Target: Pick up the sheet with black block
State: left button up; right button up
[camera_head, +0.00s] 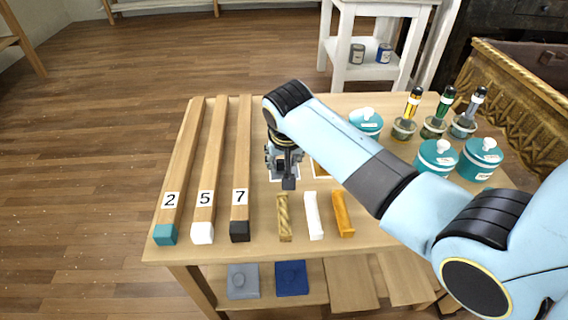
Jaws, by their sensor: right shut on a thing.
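My right gripper (286,168) points down over the middle of the table, at the end of my light-blue arm. It is shut on the sheet with black block (288,183). The dark block shows at the fingertips, and pale parts of the sheet show on either side. The gripper hides most of the sheet, and I cannot tell whether it is clear of the tabletop. My left gripper is not in view.
Three long wooden bars labelled 2, 5 and 7 (240,170) lie at left on the table (262,246). Gold, white and orange bars (343,215) lie in front of the gripper. Another sheet (321,174) is just right. Teal jars (437,158) and small bottles (444,103) stand at right.

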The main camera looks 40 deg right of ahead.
aim_at(284, 161)
jog(key=shift+r, duration=0.15)
notch_tip(284, 161, up, 4)
jog(key=shift+w+d+r+p, duration=0.1)
jog(key=shift+r+p, duration=0.15)
jog(key=shift+p, duration=0.45)
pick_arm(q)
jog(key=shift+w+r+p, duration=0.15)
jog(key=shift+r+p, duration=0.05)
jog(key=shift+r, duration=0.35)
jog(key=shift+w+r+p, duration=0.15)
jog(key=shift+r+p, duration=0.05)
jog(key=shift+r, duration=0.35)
pick_arm(e)
jog(key=w+d+r, duration=0.1)
jog(key=d+r, duration=0.5)
jog(key=d, duration=0.5)
jog(key=shift+w+d+r, duration=0.15)
jog(key=shift+w+d, duration=0.05)
jog(key=shift+o, duration=0.8)
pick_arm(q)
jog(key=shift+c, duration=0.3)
pick_arm(e)
jog(key=c, duration=0.4)
